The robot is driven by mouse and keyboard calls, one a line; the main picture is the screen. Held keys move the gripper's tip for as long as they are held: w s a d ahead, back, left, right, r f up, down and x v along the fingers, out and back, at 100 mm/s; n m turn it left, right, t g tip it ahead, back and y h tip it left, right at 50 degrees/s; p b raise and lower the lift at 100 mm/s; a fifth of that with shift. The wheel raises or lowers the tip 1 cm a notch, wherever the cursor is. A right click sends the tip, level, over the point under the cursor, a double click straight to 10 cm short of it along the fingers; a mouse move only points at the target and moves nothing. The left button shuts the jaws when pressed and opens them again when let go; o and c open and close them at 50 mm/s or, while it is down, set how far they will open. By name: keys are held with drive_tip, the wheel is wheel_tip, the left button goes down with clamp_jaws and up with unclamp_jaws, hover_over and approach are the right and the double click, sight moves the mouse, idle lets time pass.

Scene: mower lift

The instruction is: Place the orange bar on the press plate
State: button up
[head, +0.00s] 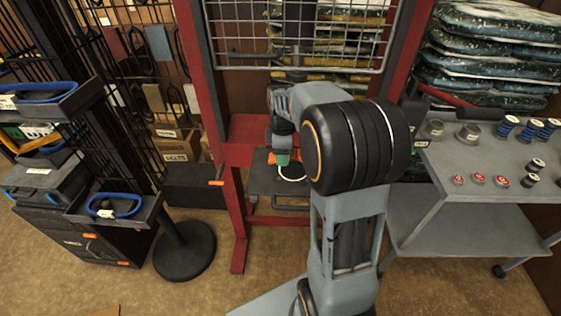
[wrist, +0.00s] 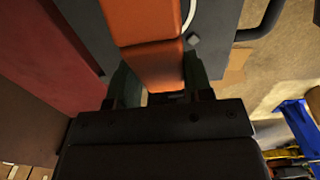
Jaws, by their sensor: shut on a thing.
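The orange bar (wrist: 150,25) runs up from between the dark green fingers of my gripper (wrist: 157,84) in the wrist view. My gripper is shut on it. In the head view my gripper (head: 283,158) points down inside the red press frame (head: 238,215), and only a small orange bit of the bar (head: 271,158) shows beside it. A dark grey plate (head: 262,184), which looks like the press plate, lies below my gripper. It also shows behind the bar in the wrist view (wrist: 222,62). I cannot tell whether the bar touches the plate; my arm hides part of it.
A wire mesh guard (head: 300,35) spans the upper press frame. A grey cart (head: 465,165) with several small cans and spools stands at the right. A black round stand base (head: 184,250) and a dark cabinet (head: 75,235) are at the left. Floor is clear in front.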

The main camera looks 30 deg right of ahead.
sight(280, 169)
drive_tip(key=f, duration=0.1)
drive_tip(key=w+f, duration=0.1)
drive_tip(key=f, duration=0.1)
drive_tip(key=shift+a+f, duration=0.1)
drive_tip(key=shift+a, duration=0.1)
drive_tip(key=shift+s+f, duration=0.1)
drive_tip(key=shift+f, duration=0.3)
drive_tip(key=shift+f, duration=0.1)
drive_tip(key=o, duration=1.3)
